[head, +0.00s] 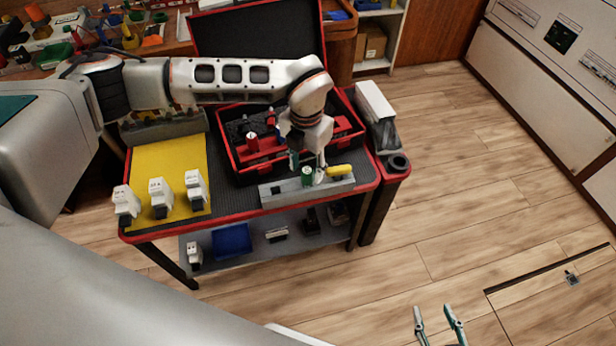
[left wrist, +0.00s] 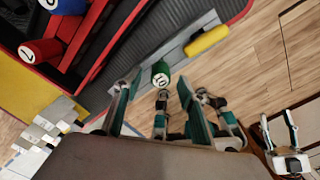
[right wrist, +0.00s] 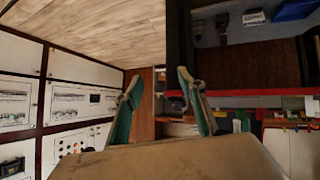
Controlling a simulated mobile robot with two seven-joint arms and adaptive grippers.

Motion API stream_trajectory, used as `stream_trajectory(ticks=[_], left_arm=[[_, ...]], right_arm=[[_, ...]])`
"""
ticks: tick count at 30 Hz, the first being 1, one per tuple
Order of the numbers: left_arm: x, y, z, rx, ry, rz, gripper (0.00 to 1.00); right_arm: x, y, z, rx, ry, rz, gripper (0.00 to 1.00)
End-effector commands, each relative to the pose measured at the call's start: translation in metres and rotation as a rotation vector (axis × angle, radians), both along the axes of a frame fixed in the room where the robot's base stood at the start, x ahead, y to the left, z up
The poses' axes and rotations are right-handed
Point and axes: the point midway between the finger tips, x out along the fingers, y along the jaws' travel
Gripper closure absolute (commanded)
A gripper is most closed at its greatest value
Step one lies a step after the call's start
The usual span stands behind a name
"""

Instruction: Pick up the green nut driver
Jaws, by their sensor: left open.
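The green nut driver (head: 307,176) stands upright in a grey rack (head: 275,197) at the front of the cart. In the left wrist view its round green cap (left wrist: 160,73) with a white top shows between my finger tips. My left gripper (head: 306,163) is open, pointing down just above and around the green handle, with a finger to either side. I cannot tell whether either finger touches it. The driver's shaft is hidden. My right gripper (head: 436,312) is open and empty, low over the floor; its spread fingers also show in the right wrist view (right wrist: 160,76).
Behind is an open toolbox (head: 237,168) holding red (left wrist: 42,52) and blue (left wrist: 66,5) drivers. White breakers (head: 160,192) stand on a yellow mat (head: 165,158) at the left. The floor to the right is clear.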

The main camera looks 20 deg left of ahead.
Motion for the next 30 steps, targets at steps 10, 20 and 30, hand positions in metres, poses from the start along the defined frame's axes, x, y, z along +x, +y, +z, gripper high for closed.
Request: stream_trajectory(ticks=[10,20,30], left_arm=[[0.0,0.0,-0.024,-0.001,-0.001,0.001,0.59],[0.0,0.0,-0.024,-0.001,0.0,0.001,1.0],[0.001,0.0,-0.011,-0.001,-0.004,0.001,1.0]], right_arm=[[0.006,0.004,0.006,0.005,-0.018,0.01,0.6],[0.001,0.003,0.002,0.001,-0.007,0.013,0.6],[0.004,0.002,0.006,0.003,-0.014,0.006,0.6]])
